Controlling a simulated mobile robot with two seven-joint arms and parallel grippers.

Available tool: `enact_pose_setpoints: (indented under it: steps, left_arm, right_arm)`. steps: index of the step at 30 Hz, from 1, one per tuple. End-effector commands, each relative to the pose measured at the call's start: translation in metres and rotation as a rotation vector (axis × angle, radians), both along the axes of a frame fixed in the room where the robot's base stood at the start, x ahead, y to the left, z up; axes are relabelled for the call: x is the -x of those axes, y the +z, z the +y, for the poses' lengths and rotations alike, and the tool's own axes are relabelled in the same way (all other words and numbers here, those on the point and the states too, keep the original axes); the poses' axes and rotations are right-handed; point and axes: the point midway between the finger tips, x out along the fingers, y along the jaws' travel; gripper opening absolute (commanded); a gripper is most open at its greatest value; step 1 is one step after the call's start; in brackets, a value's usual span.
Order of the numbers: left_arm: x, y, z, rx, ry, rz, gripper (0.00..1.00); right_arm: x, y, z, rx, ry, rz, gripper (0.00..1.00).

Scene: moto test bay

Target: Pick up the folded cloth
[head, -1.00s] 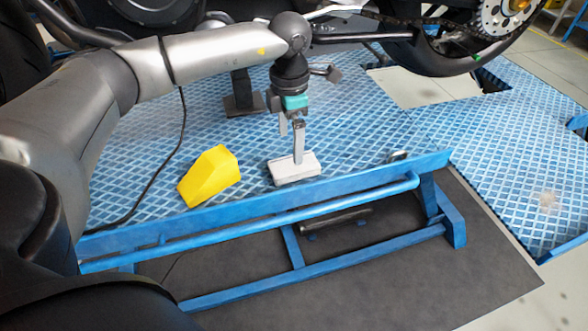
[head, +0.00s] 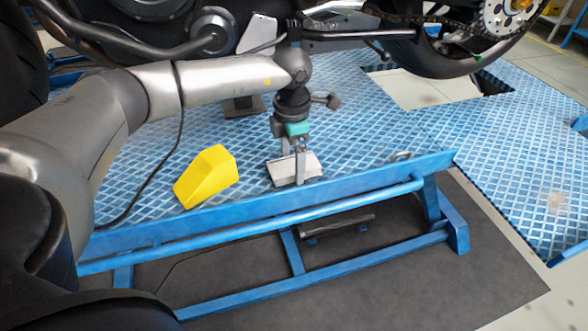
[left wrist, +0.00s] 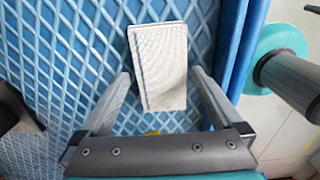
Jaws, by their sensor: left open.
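The folded cloth (head: 313,166) is a flat, pale rectangle on the blue patterned platform, near its front edge. In the left wrist view the cloth (left wrist: 160,65) is off-white with a thin blue stripe along one side. My left gripper (head: 293,167) points down over the cloth, and its fingers cover part of it in the head view. In the left wrist view the left gripper (left wrist: 161,77) is open, with one finger on each side of the cloth's near part and gaps between. Nothing is held. Whether the fingertips touch the platform is unclear. My right gripper is not in view.
A yellow wedge block (head: 207,177) stands on the platform left of the cloth. A blue rail (head: 370,184) runs along the platform's front edge. A motorcycle (head: 330,40) stands behind, over the arm. The platform right of the cloth is mostly clear.

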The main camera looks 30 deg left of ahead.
Motion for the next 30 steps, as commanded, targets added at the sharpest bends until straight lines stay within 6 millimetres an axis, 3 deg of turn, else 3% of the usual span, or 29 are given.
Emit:
enact_pose_setpoints:
  steps: [9, 27, 30]
  left_arm:
    - [0.0001, -0.0017, -0.0002, 0.000, 0.000, 0.000, 0.98]
    - [0.0001, -0.0016, 0.0000, 0.000, 0.000, 0.000, 0.30]
    - [0.0001, -0.0014, -0.0001, 0.000, 0.000, 0.000, 0.30]
  right_arm:
    - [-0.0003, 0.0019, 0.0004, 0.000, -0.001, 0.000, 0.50]
    - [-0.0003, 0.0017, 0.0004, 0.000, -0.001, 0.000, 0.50]
    - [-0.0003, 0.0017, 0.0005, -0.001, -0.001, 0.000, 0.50]
